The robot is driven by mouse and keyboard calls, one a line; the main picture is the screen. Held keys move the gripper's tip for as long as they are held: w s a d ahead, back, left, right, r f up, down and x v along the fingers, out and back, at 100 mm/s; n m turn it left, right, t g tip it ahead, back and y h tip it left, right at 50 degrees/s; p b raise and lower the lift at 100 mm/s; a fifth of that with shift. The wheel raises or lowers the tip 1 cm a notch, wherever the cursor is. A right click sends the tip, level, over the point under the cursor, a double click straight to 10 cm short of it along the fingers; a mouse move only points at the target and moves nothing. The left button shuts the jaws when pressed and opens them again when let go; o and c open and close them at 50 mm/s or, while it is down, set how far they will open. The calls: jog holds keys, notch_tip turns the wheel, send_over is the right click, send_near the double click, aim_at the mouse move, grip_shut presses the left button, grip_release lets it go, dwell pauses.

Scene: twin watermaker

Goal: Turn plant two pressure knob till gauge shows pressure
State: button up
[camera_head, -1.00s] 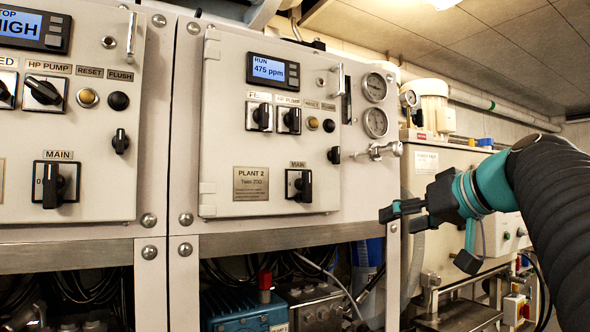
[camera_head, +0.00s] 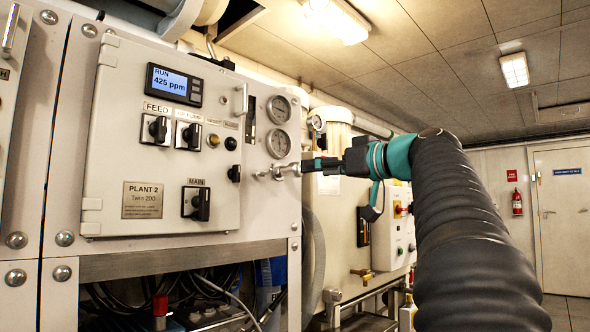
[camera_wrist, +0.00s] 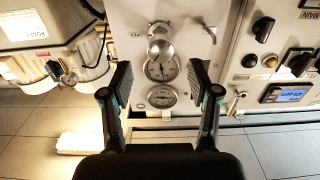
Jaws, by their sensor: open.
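The plant two panel (camera_head: 165,100) carries a display (camera_head: 174,84) reading RUN, 425 ppm. The silver pressure knob (camera_head: 281,171) sticks out at its lower right. In the wrist view my gripper (camera_wrist: 161,68) is open and empty, one finger either side of the knob; contact cannot be told.
The MAIN switch (camera_head: 196,203) and smaller switches are on the panel left of the knob. A metal rail (camera_head: 180,262) runs below. A machine with a control box (camera_head: 394,225) stands behind my gripper. Open floor and a door (camera_head: 563,200) are at the right.

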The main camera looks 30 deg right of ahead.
aim_at(299, 170)
jog(key=p+x, duration=0.1)
jog(key=x, duration=0.6)
jog(key=shift+w, duration=0.1)
grip_shut()
